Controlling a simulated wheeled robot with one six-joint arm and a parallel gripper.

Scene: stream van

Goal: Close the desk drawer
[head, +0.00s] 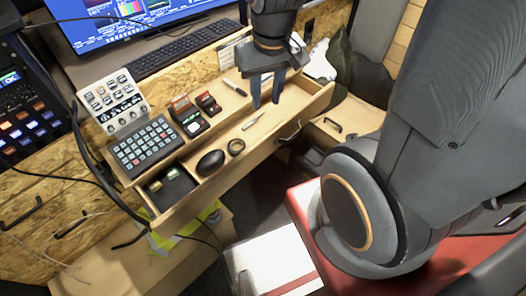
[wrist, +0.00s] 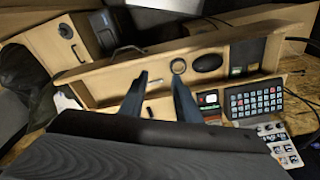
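The desk drawer (head: 237,171) is pulled out, its wooden front panel standing away from the desk. It also shows in the wrist view (wrist: 92,69). Its dark bar handle (head: 289,132) is on the outer face, toward the right end, and shows in the wrist view (wrist: 127,50). My gripper (head: 266,104) points down over the right part of the open drawer, behind the front panel. In the wrist view, its two blue-grey fingers (wrist: 160,74) are apart with nothing between them. I cannot tell whether the fingertips are below the drawer's rim.
The drawer holds a black mouse (head: 210,162), a dark ring (head: 236,147) and a pen (head: 253,121). A button pad (head: 145,147) and a white control box (head: 114,102) are at the left. A red surface (head: 305,210) lies in front, below. A dark bag (head: 352,72) is at right.

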